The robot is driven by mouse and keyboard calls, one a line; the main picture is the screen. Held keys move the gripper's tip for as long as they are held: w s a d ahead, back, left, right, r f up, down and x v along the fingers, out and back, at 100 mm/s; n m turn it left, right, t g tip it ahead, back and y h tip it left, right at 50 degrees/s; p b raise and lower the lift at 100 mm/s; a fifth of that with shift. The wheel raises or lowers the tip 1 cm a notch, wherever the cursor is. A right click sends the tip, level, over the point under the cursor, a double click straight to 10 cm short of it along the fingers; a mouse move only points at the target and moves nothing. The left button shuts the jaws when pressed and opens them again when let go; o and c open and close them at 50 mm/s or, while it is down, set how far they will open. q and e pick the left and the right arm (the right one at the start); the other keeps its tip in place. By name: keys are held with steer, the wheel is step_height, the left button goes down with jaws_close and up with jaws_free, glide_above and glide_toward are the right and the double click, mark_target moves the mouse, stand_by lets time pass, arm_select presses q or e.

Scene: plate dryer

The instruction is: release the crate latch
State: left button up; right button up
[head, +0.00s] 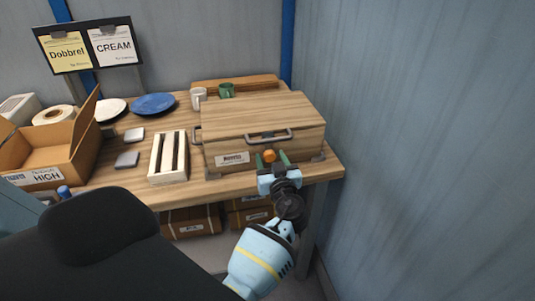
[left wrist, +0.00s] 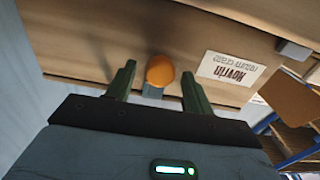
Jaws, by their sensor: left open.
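A wooden crate (head: 262,107) with a closed lid stands on the workbench, with a dark handle along its front top edge. An orange latch knob (head: 269,155) is on its front face, right of a white label. The knob also shows in the left wrist view (left wrist: 160,69), with the crate's front (left wrist: 105,40) behind it. My left gripper (head: 271,159) is open at the crate's front. In the left wrist view its green fingers (left wrist: 158,80) stand one on each side of the knob, with visible gaps. My right gripper is not in view.
On the workbench (head: 210,188), a slatted white rack (head: 168,158) stands left of the crate. An open cardboard box (head: 50,150), a blue plate (head: 153,104) and two mugs are farther left and behind. A grey wall (head: 420,130) is at the right.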

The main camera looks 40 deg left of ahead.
arm_select(q)
steer(key=shift+w+a, duration=0.2)
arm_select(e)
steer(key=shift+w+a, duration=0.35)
arm_select(q)
steer(key=shift+c, duration=0.2)
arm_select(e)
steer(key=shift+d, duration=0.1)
arm_select(q)
steer(key=c, duration=0.9)
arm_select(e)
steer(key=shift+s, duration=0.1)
